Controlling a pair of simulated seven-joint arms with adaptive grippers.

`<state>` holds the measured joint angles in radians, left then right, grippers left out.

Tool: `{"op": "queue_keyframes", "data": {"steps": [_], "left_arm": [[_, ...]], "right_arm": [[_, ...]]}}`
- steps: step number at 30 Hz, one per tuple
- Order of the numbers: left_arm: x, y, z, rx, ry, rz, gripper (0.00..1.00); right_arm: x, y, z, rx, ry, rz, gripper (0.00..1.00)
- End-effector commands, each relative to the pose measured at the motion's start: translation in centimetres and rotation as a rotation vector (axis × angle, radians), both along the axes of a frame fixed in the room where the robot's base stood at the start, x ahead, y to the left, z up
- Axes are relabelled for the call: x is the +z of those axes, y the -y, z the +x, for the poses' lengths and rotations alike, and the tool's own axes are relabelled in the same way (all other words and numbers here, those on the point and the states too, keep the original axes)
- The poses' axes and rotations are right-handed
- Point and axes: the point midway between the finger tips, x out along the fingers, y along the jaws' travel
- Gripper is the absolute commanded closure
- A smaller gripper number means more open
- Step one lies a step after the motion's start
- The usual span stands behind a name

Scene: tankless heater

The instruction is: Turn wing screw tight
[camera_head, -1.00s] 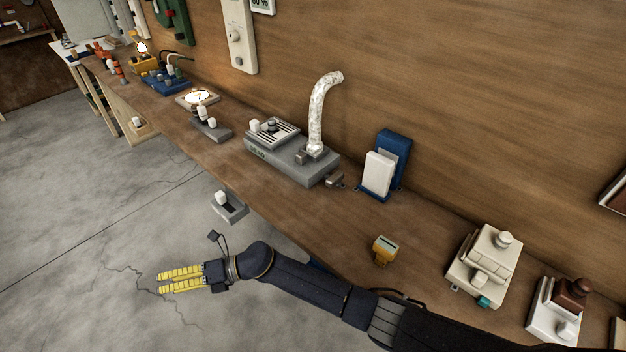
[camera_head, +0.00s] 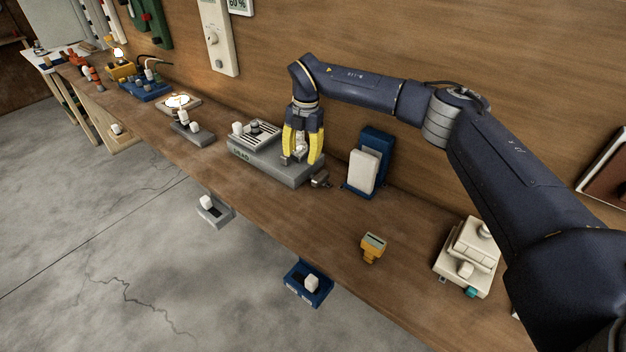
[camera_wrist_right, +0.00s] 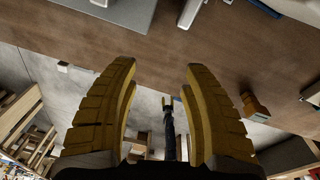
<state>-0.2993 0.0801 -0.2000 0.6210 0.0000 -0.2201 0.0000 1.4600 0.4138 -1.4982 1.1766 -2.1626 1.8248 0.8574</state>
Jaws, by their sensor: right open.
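The grey heater-like unit (camera_head: 262,165) lies on the bench with a dark striped top plate and a small white block on it. I cannot make out a wing screw for certain; a small brownish fitting (camera_head: 320,180) sticks out at the unit's right end. My right gripper (camera_head: 300,160) points down over the unit's right end, open, with its yellow fingers around a whitish part. The gripper and arm hide most of the pale bent pipe there. In the wrist view, the open right fingers (camera_wrist_right: 160,66) show nothing gripped. A small dark arm-like shape (camera_wrist_right: 168,125) there may be my left arm.
A blue holder with a white block (camera_head: 365,170) stands right of the unit. A yellow device (camera_head: 372,247) and a cream device (camera_head: 467,257) lie further right. Grey (camera_head: 214,210) and blue (camera_head: 307,285) trays jut from the bench front. The bench's middle front is clear.

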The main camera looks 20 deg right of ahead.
Motion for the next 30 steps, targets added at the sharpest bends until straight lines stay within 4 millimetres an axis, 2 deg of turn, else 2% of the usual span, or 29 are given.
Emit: {"op": "queue_keyframes", "data": {"steps": [1, 4, 8, 11, 17, 30], "left_arm": [[0.0, 0.0, 0.0, 0.000, 0.000, 0.000, 0.51], [0.0, 0.0, 0.0, 0.000, 0.000, 0.000, 0.51], [0.0, 0.0, 0.0, 0.000, -0.001, 0.000, 0.51], [0.0, 0.0, -0.1, 0.000, -0.001, 0.000, 0.51], [0.0, 0.0, -0.1, 0.000, -0.001, 0.000, 0.51], [0.0, 0.0, -0.1, 0.000, -0.001, -0.001, 0.51]], "right_arm": [[1.3, 1.7, 0.5, -0.067, 0.006, -0.029, 0.53], [3.1, 4.1, 0.9, -0.175, 0.009, -0.071, 0.53], [4.0, 5.6, 1.1, -0.246, 0.011, -0.095, 0.53], [3.6, 5.9, 1.1, -0.262, 0.010, -0.101, 0.53], [0.7, 5.8, 1.0, -0.261, 0.007, -0.100, 0.53], [-7.2, 5.8, 1.1, -0.260, 0.009, -0.099, 0.53]]}}
